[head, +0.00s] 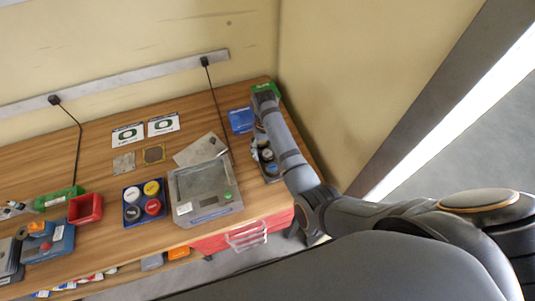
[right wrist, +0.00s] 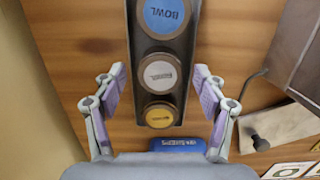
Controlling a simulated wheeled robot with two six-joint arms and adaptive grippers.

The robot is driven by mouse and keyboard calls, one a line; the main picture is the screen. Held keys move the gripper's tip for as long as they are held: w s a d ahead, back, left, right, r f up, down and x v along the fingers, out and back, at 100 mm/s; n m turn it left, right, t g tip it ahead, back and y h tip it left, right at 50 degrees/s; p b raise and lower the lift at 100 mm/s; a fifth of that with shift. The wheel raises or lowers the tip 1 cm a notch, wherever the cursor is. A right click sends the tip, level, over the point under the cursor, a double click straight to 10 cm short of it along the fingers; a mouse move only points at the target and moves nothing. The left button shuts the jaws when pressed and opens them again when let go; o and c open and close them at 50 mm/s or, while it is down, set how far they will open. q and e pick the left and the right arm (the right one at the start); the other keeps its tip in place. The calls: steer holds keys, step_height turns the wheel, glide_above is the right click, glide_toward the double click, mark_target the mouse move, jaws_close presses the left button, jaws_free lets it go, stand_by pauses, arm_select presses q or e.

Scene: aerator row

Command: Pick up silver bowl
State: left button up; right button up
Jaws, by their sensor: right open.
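The silver bowl (right wrist: 160,75) is a round, pale-topped piece with lettering. It sits in the middle of a dark narrow tray (right wrist: 130,40) in the right wrist view, between a blue-topped round piece (right wrist: 165,14) and a yellow-topped one (right wrist: 160,116). My right gripper (right wrist: 158,72) is open, one finger on each side of the tray, with nothing held. My left gripper is not in view.
A silver scale-like box (head: 205,210) stands left of the tray, with a blue tray of coloured discs (head: 133,213) beside it. A wall closes the right side. Hanging cords drop onto the wooden bench (head: 85,165).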

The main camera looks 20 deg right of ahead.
mark_target(267, 152)
steer(key=c, duration=1.3)
steer(key=shift+o, duration=0.2)
step_height(267, 152, up, 6)
steer(key=shift+f+b, duration=0.1)
steer(key=shift+b, duration=0.2)
step_height(267, 152, up, 4)
steer(key=p, duration=0.3)
